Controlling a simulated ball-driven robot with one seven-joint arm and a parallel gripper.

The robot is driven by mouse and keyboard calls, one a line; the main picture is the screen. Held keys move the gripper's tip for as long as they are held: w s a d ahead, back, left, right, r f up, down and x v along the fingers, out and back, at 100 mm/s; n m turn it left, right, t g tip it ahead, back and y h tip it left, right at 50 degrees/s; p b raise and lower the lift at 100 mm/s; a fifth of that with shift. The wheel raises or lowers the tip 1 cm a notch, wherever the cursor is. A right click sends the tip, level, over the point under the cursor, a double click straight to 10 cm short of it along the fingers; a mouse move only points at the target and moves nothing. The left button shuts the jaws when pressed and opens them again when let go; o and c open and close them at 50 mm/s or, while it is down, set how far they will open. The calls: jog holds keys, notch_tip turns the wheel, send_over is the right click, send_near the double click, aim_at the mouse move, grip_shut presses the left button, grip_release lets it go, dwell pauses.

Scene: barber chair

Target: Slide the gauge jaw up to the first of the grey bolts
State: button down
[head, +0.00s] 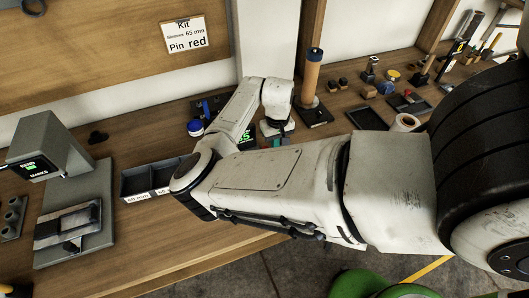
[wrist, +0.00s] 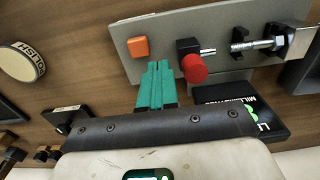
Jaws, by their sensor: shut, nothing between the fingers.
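The gauge lies on the wooden bench as a grey plate (wrist: 155,28) in the wrist view. It carries an orange square button (wrist: 138,47) and a dark block with a red knob (wrist: 194,68), which looks like the jaw. A short metal rod shows right of that block. Further right a grey bolt (wrist: 268,43) lies across dark supports; I cannot tell whether more bolts are there. My gripper (wrist: 157,70) has teal fingers, shut and empty, left of the red knob and apart from it. In the head view my arm hides most of the gauge.
A black display (wrist: 240,108) with green figures stands beside the gauge, close to my gripper. In the head view, a dark tray (head: 150,180) with labelled compartments and a grey bending device (head: 75,222) are at left. An upright wooden cylinder (head: 312,75) stands behind my arm.

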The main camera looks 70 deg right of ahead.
dwell(0.7)
jog(key=shift+w+a, duration=0.3)
jog(key=shift+w, duration=0.05)
jog(key=shift+w+a+p, duration=0.3)
jog(key=shift+w+a, duration=0.6)
jog(key=shift+w, duration=0.2)
dwell(0.5)
jog(key=shift+s, duration=0.1)
jog(key=shift+s+d+p, duration=0.35)
jog(key=shift+s+p, duration=0.05)
notch_tip(320, 180, up, 3)
jog(key=p, duration=0.2)
jog(key=shift+p, duration=0.35)
jog(key=shift+r, duration=2.5)
